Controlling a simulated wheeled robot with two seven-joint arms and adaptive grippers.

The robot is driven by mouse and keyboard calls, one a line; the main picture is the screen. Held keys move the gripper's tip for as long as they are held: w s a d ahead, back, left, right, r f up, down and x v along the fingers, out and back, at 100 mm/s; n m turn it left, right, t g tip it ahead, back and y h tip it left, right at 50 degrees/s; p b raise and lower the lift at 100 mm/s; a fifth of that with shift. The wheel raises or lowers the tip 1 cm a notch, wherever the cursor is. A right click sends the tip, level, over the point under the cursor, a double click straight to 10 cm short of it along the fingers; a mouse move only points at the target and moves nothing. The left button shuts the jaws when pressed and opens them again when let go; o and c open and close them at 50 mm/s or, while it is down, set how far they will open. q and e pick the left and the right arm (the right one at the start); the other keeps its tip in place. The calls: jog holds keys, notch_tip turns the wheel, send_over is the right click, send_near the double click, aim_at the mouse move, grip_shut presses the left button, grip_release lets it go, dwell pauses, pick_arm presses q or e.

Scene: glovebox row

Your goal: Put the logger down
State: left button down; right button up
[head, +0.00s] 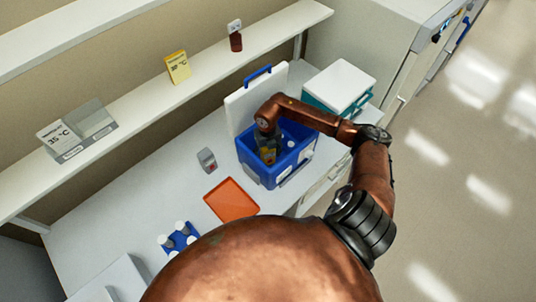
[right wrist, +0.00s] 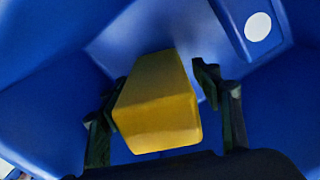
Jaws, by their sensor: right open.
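A yellow block (right wrist: 158,105), which I take to be the logger, is inside the blue cool box (head: 256,172). In the right wrist view it stands between the two dark fingers of my right gripper (right wrist: 160,80). The fingers are open, with a gap showing on its right side; on its left the finger is very close, and I cannot tell if it touches. In the head view my right gripper (head: 268,155) reaches down into the open box, and only a little yellow shows there. My left gripper is out of view.
The box's white lid (head: 240,108) stands open behind it. A teal box with a white top (head: 340,85) is to the right. An orange tray (head: 231,200), a small grey device (head: 207,160) and a blue rack of white-capped vials (head: 178,238) are on the bench.

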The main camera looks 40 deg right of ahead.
jog(key=shift+r, duration=0.1)
jog(key=shift+r, duration=0.3)
notch_tip(320, 180, up, 10)
jog(key=shift+r+b, duration=0.2)
jog(key=shift+b, duration=1)
jog(key=shift+r, duration=0.6)
jog(key=shift+c, duration=0.2)
